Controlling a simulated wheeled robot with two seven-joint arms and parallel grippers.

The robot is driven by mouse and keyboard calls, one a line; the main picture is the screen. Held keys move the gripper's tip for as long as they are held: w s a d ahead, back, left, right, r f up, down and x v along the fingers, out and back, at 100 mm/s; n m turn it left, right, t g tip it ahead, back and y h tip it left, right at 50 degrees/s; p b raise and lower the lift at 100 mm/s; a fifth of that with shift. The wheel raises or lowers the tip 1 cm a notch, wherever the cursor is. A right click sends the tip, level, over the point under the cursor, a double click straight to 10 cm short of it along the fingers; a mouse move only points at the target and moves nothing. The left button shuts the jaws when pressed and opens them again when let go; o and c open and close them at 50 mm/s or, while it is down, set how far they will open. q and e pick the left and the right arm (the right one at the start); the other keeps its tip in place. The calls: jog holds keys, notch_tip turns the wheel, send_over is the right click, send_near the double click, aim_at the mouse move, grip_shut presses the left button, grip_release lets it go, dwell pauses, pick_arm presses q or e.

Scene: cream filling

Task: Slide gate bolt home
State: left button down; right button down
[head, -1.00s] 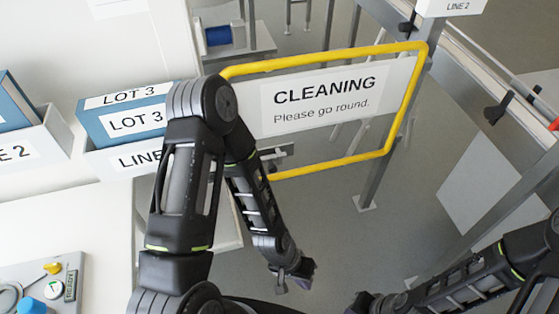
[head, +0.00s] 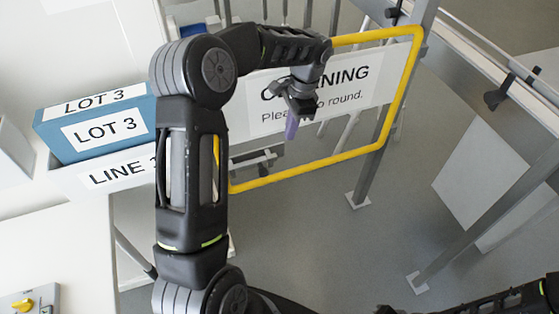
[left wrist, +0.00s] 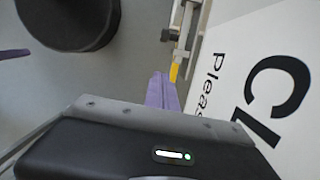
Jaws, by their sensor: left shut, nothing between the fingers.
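The gate (head: 397,105) is a yellow tube frame with a white "CLEANING" sign (head: 255,118). A grey metal bolt (head: 258,158) sits low on its left side; my left arm passes in front of the gate's left edge. My left gripper (head: 291,126), with purple fingers, is shut and empty. It hangs in front of the sign, above and to the right of the bolt in the head view. In the left wrist view, the shut fingers (left wrist: 161,92) point toward the bolt hardware (left wrist: 184,32), apart from it. Only the end of my right arm shows at the bottom edge; its fingers are unclear.
A blue "LOT 3" box (head: 95,130) stands in a white "LINE" bin (head: 80,180) at the left. A panel with a yellow knob (head: 22,305) is at the lower left. A metal rail and posts (head: 490,75) run along the right. The floor below the gate is clear.

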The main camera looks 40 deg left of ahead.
pick_arm(q)
jog(key=shift+f, duration=0.1)
jog(key=p, duration=0.1)
send_over(275, 160)
jog(key=s+d, duration=0.1)
jog(key=d, duration=0.3)
notch_tip(275, 160, down, 10)
jog(key=shift+s+a+f+p, duration=0.25)
jog(key=shift+s+a+f, duration=0.15)
jog(key=shift+s+a, duration=0.25)
jog(key=shift+s+a+f+p, duration=0.25)
jog(key=shift+s+a+f, duration=0.2)
jog(key=shift+s, duration=0.3)
jog(key=shift+r, duration=0.1)
jog(key=s+a, duration=0.4)
jog(key=s, duration=0.2)
jog(key=shift+s+a, duration=0.15)
jog(key=shift+a, duration=0.05)
